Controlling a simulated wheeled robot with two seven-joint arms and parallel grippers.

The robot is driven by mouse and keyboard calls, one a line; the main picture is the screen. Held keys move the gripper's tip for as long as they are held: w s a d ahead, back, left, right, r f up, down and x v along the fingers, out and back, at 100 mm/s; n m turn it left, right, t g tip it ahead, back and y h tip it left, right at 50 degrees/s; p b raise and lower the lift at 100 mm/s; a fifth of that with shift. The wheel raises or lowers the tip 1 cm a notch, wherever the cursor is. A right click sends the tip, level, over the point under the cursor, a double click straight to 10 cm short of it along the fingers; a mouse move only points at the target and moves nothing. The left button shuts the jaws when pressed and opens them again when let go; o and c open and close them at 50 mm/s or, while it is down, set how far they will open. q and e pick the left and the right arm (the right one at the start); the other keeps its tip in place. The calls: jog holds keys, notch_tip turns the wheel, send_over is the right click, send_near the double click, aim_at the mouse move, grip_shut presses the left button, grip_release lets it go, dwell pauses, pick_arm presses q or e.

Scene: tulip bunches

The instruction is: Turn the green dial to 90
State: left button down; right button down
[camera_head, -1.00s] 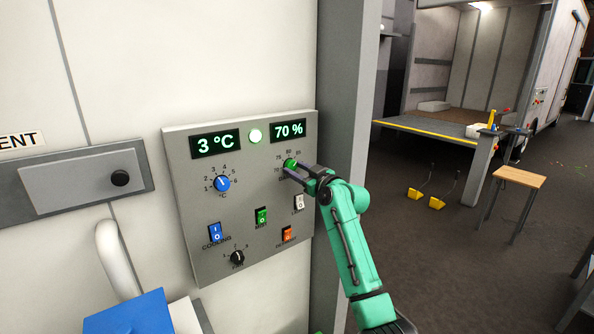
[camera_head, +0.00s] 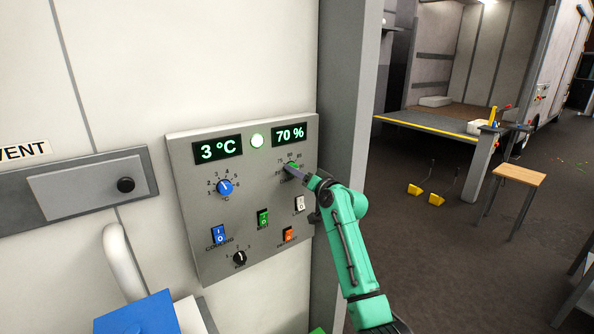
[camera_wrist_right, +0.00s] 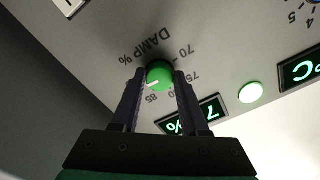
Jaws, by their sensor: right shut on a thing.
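The green dial (camera_head: 291,167) sits at the upper right of the grey control panel (camera_head: 190,180), below the display (camera_head: 289,133) that reads 70 %. My right gripper (camera_head: 300,172) reaches it from the lower right and partly hides it. In the right wrist view the green dial (camera_wrist_right: 159,73) is between the two dark fingertips of my right gripper (camera_wrist_right: 159,80), which are shut on it. A white mark on the dial points toward the lower left of that view, near the 85 label. My left gripper is not in view.
A blue dial (camera_head: 224,187) and a 3 °C display (camera_head: 217,149) are on the panel's left. A round lamp (camera_head: 257,140) glows between the displays. Blue, green, white and orange switches and a black knob (camera_head: 239,258) sit below. A grey post (camera_head: 345,100) stands right of the panel.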

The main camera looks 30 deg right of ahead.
jog(key=shift+r+m, duration=0.2)
jog(key=shift+m, duration=0.4)
jog(key=shift+c, duration=2.1)
grip_release()
jog(key=shift+f, duration=0.1)
jog(key=s+d+b, duration=0.2)
jog(key=s+b, duration=0.3)
jog(key=s, duration=0.9)
jog(key=shift+s, duration=0.25)
jog(key=shift+f, duration=0.1)
